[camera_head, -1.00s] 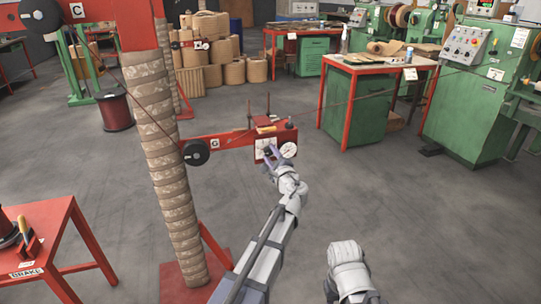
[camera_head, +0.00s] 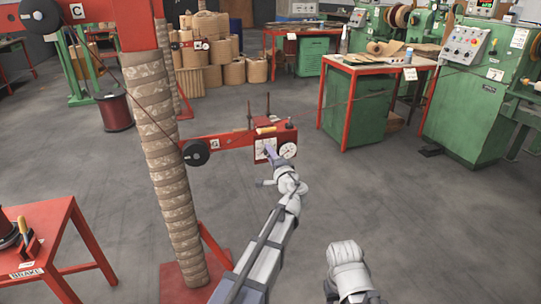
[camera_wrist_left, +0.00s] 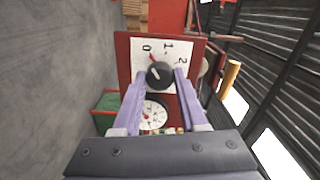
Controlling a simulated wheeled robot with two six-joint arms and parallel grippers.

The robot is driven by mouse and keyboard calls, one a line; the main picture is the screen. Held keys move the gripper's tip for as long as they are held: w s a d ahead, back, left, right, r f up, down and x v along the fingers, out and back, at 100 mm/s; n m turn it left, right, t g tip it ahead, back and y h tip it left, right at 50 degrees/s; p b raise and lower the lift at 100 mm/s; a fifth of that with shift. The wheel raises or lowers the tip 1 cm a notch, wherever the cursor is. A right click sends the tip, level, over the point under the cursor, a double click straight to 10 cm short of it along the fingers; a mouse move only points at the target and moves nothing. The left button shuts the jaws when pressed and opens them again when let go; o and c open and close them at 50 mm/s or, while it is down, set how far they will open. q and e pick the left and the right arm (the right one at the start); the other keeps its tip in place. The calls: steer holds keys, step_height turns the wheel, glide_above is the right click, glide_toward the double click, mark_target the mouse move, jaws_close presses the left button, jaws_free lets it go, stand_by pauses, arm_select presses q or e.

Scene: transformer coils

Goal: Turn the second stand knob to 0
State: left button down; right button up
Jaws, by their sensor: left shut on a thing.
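The stand knob (camera_wrist_left: 160,74) is round and black, on a white dial plate (camera_wrist_left: 140,64) marked 0, 1 and 2. A small red pointer beside the knob lies near the 0, and a short white line shows on the knob's face. My left gripper (camera_wrist_left: 160,76) has its two lilac fingers on either side of the knob and is shut on it. In the head view the dial plate (camera_head: 260,151) is on the end of the red arm marked G, with my left gripper (camera_head: 268,151) at it, hiding the knob. My right gripper is out of view.
A white round gauge (camera_head: 288,150) sits right beside the dial; it also shows below the knob in the wrist view (camera_wrist_left: 154,114). The wrapped post (camera_head: 163,165) stands left. A red table (camera_head: 40,225) is at lower left, a green-drawered bench (camera_head: 360,105) behind right.

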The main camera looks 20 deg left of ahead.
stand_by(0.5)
arm_select(q)
steer(key=shift+c, duration=2.4)
jaws_free()
steer(key=shift+s, duration=0.1)
steer(key=v, duration=0.7)
steer(key=shift+s+d, duration=0.2)
steer(key=shift+s, duration=0.05)
steer(key=shift+f+n, duration=0.1)
steer(key=shift+n, duration=0.2)
